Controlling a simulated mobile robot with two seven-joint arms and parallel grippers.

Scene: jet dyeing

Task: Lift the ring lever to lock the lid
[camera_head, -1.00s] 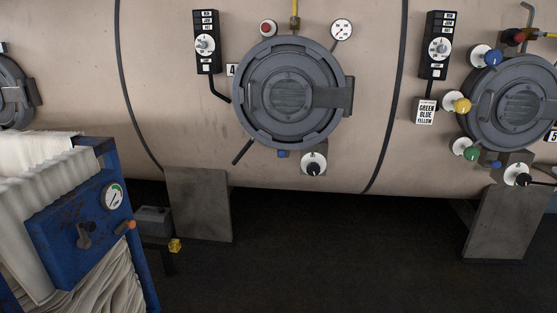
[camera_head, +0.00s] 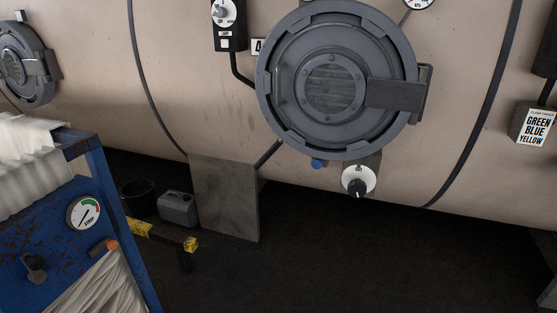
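The round grey lid (camera_head: 300,50) of the vessel marked 4 is closed against the pale tank wall, with a hinge bracket (camera_head: 398,94) on its right side. A locking ring (camera_head: 276,115) runs around the lid's rim. The ring lever (camera_head: 268,154) is a short dark rod at the ring's lower left, pointing down and to the left. Its lower end meets the edge of the grey support plate in the picture. Neither of my grippers is in view.
A blue trolley (camera_head: 85,240) with white fabric and a gauge stands at the left front. A grey canister (camera_head: 178,208) and a yellow-and-black bar (camera_head: 150,232) are by the support plate (camera_head: 225,195). A dial (camera_head: 358,180) sits below the lid. The dark floor ahead is clear.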

